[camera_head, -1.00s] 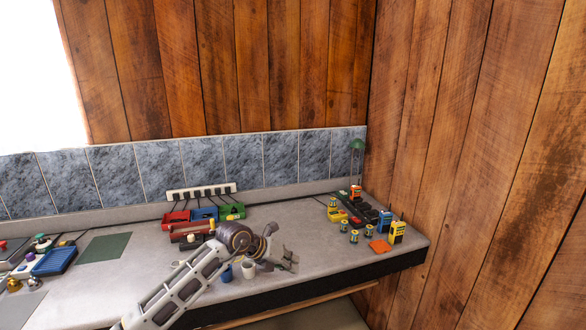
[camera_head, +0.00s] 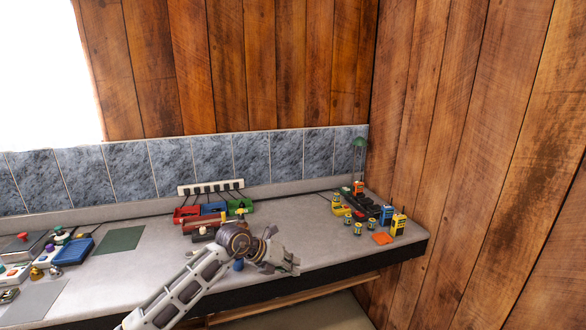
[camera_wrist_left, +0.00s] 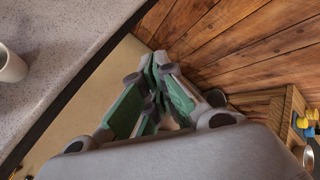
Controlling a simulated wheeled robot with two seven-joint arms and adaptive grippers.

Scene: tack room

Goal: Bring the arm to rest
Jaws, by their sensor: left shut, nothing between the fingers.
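My left arm comes in from the lower left in the head view. Its gripper (camera_head: 290,264) is over the front edge of the grey counter (camera_head: 330,245), to the right of the wrist. In the left wrist view the gripper's green-padded fingers (camera_wrist_left: 152,98) are together with nothing between them. Beyond the fingers are wooden wall boards and a tan surface below the counter edge. My right gripper is not in view.
Red, blue and green bins (camera_head: 213,209) stand behind my arm. A white mug (camera_wrist_left: 12,66) stands near the edge.

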